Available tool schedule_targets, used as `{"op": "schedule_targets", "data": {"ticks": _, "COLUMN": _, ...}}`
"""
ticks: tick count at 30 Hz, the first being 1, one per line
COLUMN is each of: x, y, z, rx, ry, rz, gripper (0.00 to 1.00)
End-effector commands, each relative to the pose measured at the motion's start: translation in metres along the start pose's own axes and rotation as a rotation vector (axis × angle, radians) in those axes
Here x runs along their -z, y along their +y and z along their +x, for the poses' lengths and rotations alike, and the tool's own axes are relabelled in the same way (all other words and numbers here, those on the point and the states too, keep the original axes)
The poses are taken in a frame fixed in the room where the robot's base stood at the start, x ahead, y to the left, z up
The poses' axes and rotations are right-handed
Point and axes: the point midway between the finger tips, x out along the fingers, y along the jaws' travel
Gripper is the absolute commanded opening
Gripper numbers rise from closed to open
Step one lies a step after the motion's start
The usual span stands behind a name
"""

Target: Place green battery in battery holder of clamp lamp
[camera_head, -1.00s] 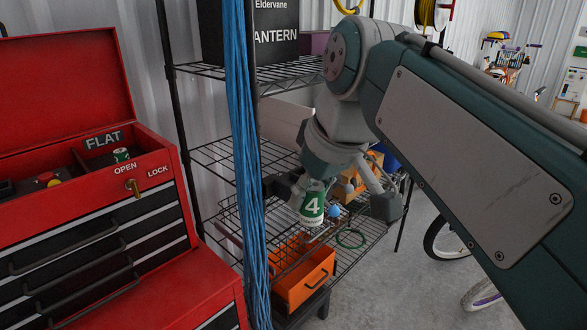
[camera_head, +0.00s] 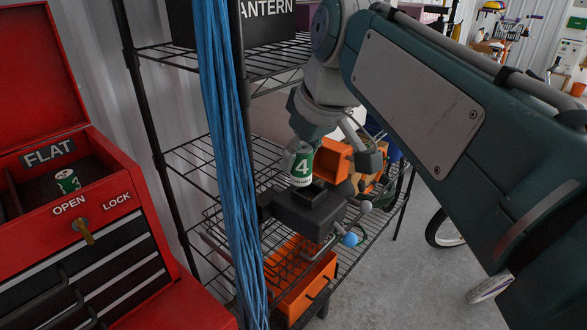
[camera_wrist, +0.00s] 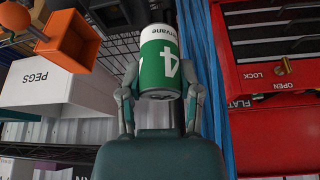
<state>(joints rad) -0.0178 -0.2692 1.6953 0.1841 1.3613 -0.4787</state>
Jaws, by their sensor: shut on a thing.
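A green and white battery marked 4 (camera_head: 302,166) is held in my gripper (camera_head: 335,158); it also shows between both fingers in the wrist view (camera_wrist: 160,62). In the head view it appears upright, directly over a dark grey block (camera_head: 306,209) that looks like the clamp lamp's battery holder. Whether the battery's lower end touches the block, I cannot tell. An orange square-mouthed piece (camera_head: 334,160), likely the lamp's head, is just right of the battery; it also shows in the wrist view (camera_wrist: 68,42).
Blue cables (camera_head: 228,150) hang close left of the gripper. A red toolbox (camera_head: 150,175) with another green battery (camera_head: 67,181) in its FLAT compartment stands at left.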

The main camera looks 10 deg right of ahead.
Motion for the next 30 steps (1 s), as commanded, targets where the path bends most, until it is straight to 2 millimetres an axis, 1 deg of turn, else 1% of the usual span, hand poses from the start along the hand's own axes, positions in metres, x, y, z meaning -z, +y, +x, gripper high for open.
{"op": "schedule_targets", "data": {"ticks": 1, "x": 0.004, "y": 0.010, "z": 0.008, "rx": 0.000, "ry": -0.003, "rz": 0.004, "gripper": 0.00}}
{"op": "schedule_targets", "data": {"ticks": 6, "x": 0.018, "y": 0.038, "z": 0.031, "rx": 0.000, "ry": -0.002, "rz": 0.003, "gripper": 0.00}}
{"op": "schedule_targets", "data": {"ticks": 12, "x": 0.019, "y": 0.060, "z": 0.068, "rx": 0.000, "ry": -0.002, "rz": 0.001, "gripper": 0.00}}
{"op": "schedule_targets", "data": {"ticks": 15, "x": 0.021, "y": 0.066, "z": 0.080, "rx": 0.001, "ry": -0.001, "rz": 0.001, "gripper": 0.00}}
{"op": "schedule_targets", "data": {"ticks": 19, "x": 0.021, "y": 0.072, "z": 0.089, "rx": 0.001, "ry": -0.001, "rz": 0.000, "gripper": 0.00}}
{"op": "schedule_targets", "data": {"ticks": 21, "x": 0.021, "y": 0.078, "z": 0.099, "rx": 0.001, "ry": -0.002, "rz": 0.001, "gripper": 0.00}}
{"op": "schedule_targets", "data": {"ticks": 25, "x": 0.012, "y": 0.076, "z": 0.117, "rx": 0.001, "ry": -0.001, "rz": 0.000, "gripper": 0.00}}
{"op": "schedule_targets", "data": {"ticks": 27, "x": 0.010, "y": 0.076, "z": 0.121, "rx": 0.000, "ry": 0.000, "rz": -0.001, "gripper": 0.00}}
{"op": "schedule_targets", "data": {"ticks": 30, "x": 0.010, "y": 0.076, "z": 0.123, "rx": -0.001, "ry": 0.001, "rz": -0.002, "gripper": 0.00}}
